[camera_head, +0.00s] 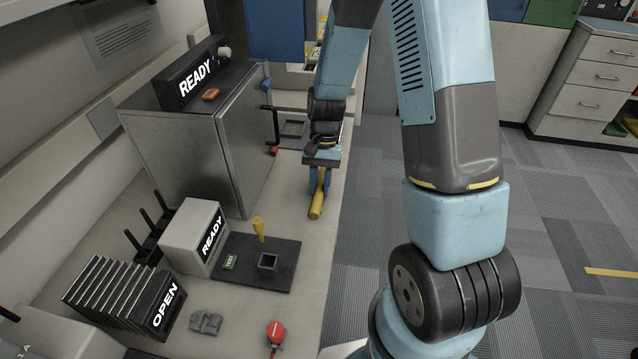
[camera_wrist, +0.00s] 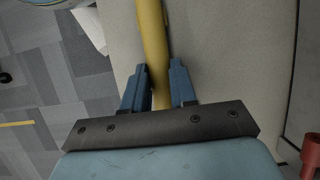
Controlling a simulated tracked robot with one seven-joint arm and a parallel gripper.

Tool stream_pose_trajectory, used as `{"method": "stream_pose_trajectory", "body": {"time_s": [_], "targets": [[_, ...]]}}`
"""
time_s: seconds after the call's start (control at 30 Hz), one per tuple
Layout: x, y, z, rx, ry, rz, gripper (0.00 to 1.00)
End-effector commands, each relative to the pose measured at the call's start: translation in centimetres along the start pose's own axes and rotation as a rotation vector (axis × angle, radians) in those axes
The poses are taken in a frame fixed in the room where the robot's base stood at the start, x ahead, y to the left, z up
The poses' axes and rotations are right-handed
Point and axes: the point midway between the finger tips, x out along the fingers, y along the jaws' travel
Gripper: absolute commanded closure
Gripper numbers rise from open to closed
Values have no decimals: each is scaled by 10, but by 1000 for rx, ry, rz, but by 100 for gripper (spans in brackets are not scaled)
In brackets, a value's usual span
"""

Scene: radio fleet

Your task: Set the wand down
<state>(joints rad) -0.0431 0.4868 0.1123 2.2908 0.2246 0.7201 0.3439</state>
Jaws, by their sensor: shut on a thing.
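The wand (camera_head: 316,206) is a yellow rod near the right edge of the bench. My gripper (camera_head: 319,184) is shut on it, with the blue fingers on either side of the rod. In the wrist view the wand (camera_wrist: 152,38) runs up between the two fingers (camera_wrist: 160,88), over the pale bench top. I cannot tell whether the wand touches the bench or hangs just above it. The part of the wand behind the gripper is hidden.
A grey cabinet with a READY sign (camera_head: 180,140) stands left of my gripper. A dark board (camera_head: 285,250) carries a yellow peg (camera_head: 259,229), a TEST button and a square socket. A red-topped item (camera_head: 275,332) lies nearer. The bench (camera_head: 318,248) is bare along its right edge.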

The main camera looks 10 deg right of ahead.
Motion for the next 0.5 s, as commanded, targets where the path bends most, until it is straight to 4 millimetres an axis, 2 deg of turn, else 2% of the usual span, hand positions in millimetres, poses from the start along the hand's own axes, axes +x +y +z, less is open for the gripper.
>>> {"method": "stream_pose_trajectory", "body": {"time_s": [0.03,0.07,0.1,0.3,0.5], "targets": [[2,0,-1,1,-1,1,100],[2,0,-1,0,0,0,71],[2,0,0,1,-1,1,67],[3,2,0,2,-2,2,48],[4,4,0,4,-4,4,48]]}}
